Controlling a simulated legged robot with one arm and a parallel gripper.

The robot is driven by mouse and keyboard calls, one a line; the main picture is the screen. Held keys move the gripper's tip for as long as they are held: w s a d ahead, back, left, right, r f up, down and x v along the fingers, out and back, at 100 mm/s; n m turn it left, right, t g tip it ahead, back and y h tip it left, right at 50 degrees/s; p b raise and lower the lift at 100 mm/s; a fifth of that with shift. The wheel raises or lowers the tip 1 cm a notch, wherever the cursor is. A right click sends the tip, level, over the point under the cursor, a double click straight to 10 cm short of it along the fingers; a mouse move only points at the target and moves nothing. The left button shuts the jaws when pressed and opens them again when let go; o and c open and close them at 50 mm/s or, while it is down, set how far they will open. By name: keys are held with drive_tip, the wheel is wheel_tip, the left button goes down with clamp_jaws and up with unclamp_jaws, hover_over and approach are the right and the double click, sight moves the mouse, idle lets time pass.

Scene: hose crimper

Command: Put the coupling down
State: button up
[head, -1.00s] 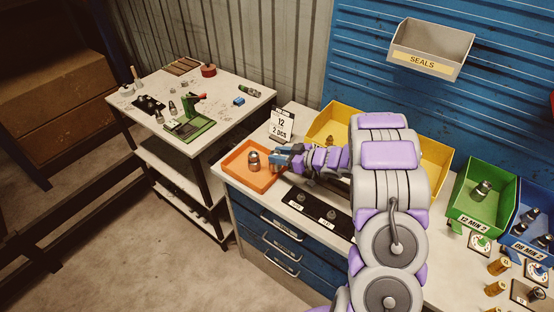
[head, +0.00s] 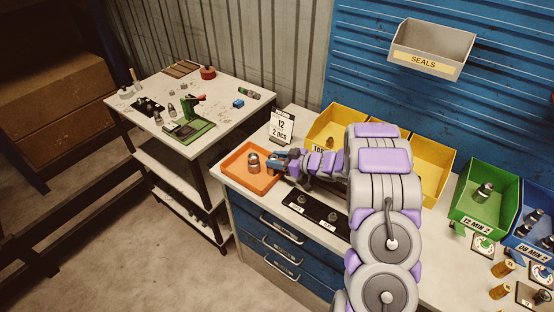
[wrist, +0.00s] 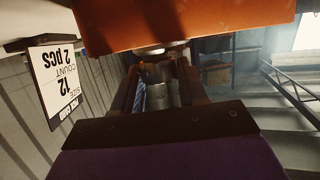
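My gripper (head: 272,160) reaches in from the right, low over the right side of the orange tray (head: 238,181). In the wrist view, a silver coupling (wrist: 158,93) sits between the two dark fingers of my gripper, which appear shut on it. Fingers and shadow partly hide it. Another metal coupling (head: 253,163) stands upright in the tray, just left of the fingertips. A metal ring also shows beyond the fingers in the wrist view, close under the tray (wrist: 190,25). Whether the held coupling touches the tray floor cannot be told.
A sign reading size 12, 2 pcs (head: 281,127) stands behind the tray. Yellow bins (head: 340,112) line the back, with green (head: 478,206) and blue bins at right. A black strip with fittings (head: 316,208) lies in front. A side table (head: 217,92) stands left.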

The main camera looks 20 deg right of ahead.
drive_tip(key=o, duration=0.3)
drive_tip(key=shift+o, duration=0.2)
